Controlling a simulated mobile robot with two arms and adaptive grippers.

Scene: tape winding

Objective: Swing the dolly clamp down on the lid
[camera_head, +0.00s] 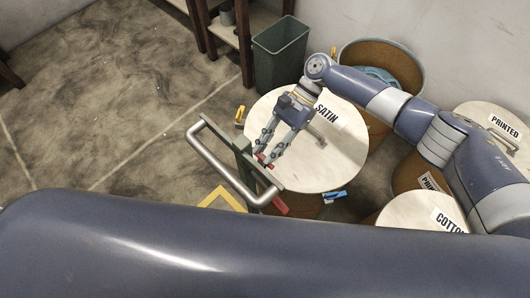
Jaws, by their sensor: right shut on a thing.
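The dolly (222,168) has a grey-green upright and a shiny metal push bar, and it stands against the drum marked SATIN. That drum's round pale lid (345,165) lies flat on top. My right gripper (262,161) comes down over the lid's left side, beside the dolly's upright. Its fingers are shut on the dolly clamp, of which a small red part (260,157) shows at the fingertips. The fingers and the upright hide most of the clamp, so I cannot tell whether it touches the lid. My left gripper is out of view.
An open drum (418,65) with blue cloth stands behind. Lids marked PRINTED (480,113) and COTTON (400,212) are at the right. A green bin (281,60) stands behind the SATIN drum. Floor at the left is clear. My large arm link fills the foreground.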

